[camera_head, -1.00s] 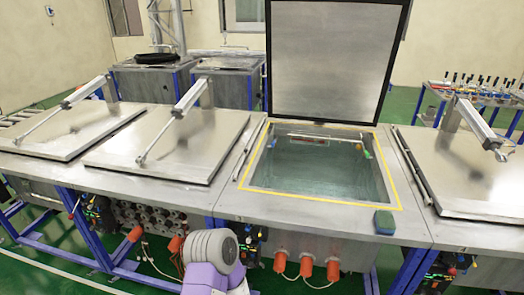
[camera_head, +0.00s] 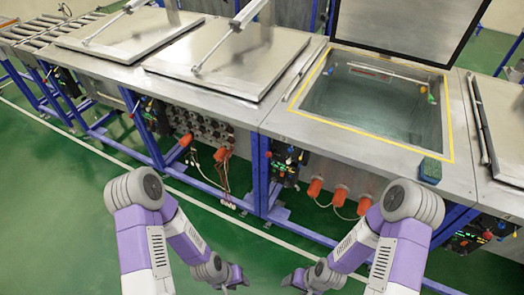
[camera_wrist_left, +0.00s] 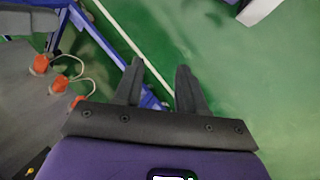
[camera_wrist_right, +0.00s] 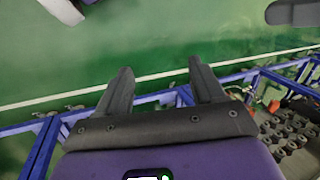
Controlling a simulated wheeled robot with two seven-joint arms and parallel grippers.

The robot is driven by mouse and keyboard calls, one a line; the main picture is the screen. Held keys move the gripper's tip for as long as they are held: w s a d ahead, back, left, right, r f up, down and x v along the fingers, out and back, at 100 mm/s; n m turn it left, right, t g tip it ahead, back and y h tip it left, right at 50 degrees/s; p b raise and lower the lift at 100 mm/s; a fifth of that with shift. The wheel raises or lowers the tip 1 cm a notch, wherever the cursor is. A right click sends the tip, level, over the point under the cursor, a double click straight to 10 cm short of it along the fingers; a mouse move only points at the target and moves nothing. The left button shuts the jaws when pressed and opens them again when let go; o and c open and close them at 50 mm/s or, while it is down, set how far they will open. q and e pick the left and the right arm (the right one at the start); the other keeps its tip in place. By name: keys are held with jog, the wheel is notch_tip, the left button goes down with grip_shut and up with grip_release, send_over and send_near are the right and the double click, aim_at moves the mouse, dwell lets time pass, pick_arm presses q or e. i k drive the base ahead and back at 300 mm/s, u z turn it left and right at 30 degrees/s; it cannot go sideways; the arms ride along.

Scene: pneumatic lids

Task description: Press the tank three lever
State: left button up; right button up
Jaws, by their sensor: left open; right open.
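Several tanks stand in a row in the head view; I cannot tell from any label which is tank three. One tank (camera_head: 372,105) has its lid (camera_head: 400,22) raised, showing liquid. Small control panels with coloured levers sit on the front below the tanks: one panel (camera_head: 285,160) at the open tank's left, another panel (camera_head: 470,236) at its right. Individual levers are too small to tell apart. My left gripper (camera_head: 241,284) and right gripper (camera_head: 291,281) are low in front of the row, apart from the panels. Both are open and empty in the left wrist (camera_wrist_left: 160,66) and right wrist (camera_wrist_right: 160,66) views.
Two closed lids, a left lid (camera_head: 118,38) and a middle lid (camera_head: 215,62), carry pneumatic cylinders. Orange plugs (camera_head: 315,187) with cables jut from the front. Blue frame legs stand below; the green floor (camera_head: 60,220) is clear.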

aim_at(267, 154)
jog(key=u, duration=0.35)
jog(key=i, duration=1)
jog(key=z, duration=0.5)
